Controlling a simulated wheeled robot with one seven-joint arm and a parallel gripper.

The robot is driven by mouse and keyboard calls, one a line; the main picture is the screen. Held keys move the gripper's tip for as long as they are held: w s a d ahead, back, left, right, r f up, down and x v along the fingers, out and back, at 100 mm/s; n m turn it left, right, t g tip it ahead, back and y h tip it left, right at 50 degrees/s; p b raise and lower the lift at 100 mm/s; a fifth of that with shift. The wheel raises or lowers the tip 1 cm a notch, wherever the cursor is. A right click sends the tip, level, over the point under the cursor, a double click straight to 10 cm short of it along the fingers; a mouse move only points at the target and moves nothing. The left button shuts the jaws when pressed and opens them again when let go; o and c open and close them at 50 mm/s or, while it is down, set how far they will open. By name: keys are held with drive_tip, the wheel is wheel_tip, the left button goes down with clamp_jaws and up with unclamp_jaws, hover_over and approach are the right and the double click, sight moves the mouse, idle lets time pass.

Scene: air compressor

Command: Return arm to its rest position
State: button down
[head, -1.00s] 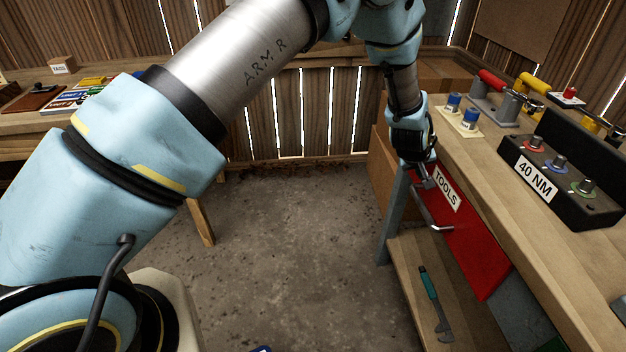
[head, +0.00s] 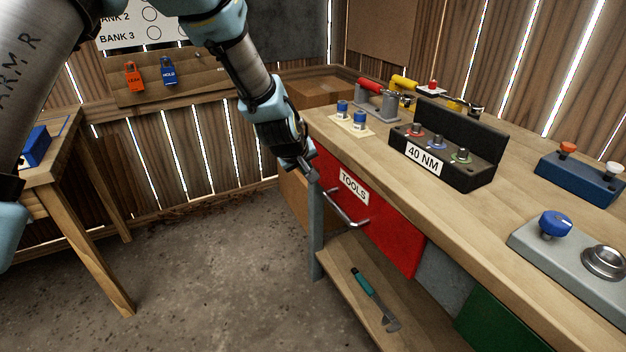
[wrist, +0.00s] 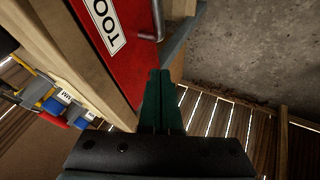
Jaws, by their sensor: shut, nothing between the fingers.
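My arm, light blue and silver, reaches across the upper left of the head view. My gripper (head: 311,174) points down beside the left end of the red drawer front (head: 388,232) marked TOOLS, near the bar handle (head: 346,210). In the wrist view, the dark green fingers (wrist: 157,98) are together with nothing between them. The red front (wrist: 128,62) and part of the handle (wrist: 150,37) show close by. Whether the fingers touch the handle or bench cannot be told.
The wooden workbench (head: 440,210) holds a black 40 NM socket block (head: 440,165), blue-capped parts and a grey unit with a blue knob (head: 555,224). A teal-handled tool (head: 375,298) lies on the lower shelf (head: 345,275). Open floor (head: 220,270) lies left of the bench.

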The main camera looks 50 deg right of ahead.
drive_tip(key=shift+v, duration=0.85)
drive_tip(key=w+a+r+n+y, duration=0.15)
drive_tip(key=w+a, duration=0.35)
drive_tip(key=a, duration=0.5)
drive_tip(key=w+a+r+t+y+p, duration=0.1)
drive_tip(key=w+a+r, duration=0.2)
drive_tip(key=w+a, duration=0.5)
drive_tip(key=w+a+r+n+y, duration=0.1)
drive_tip(key=w+a+r, duration=0.15)
drive_tip(key=a, duration=0.85)
drive_tip(key=s+a+r+n+y, duration=0.1)
drive_tip(key=s+a, duration=0.2)
drive_tip(key=a, duration=1.1)
drive_tip(key=s+a+r+n+g+y, duration=0.1)
drive_tip(key=s+a+y, duration=0.1)
drive_tip(key=a, duration=1.2)
drive_tip(key=shift+s+r+g+p, duration=0.3)
drive_tip(key=shift+s+p, duration=0.15)
drive_tip(key=shift+s, duration=0.3)
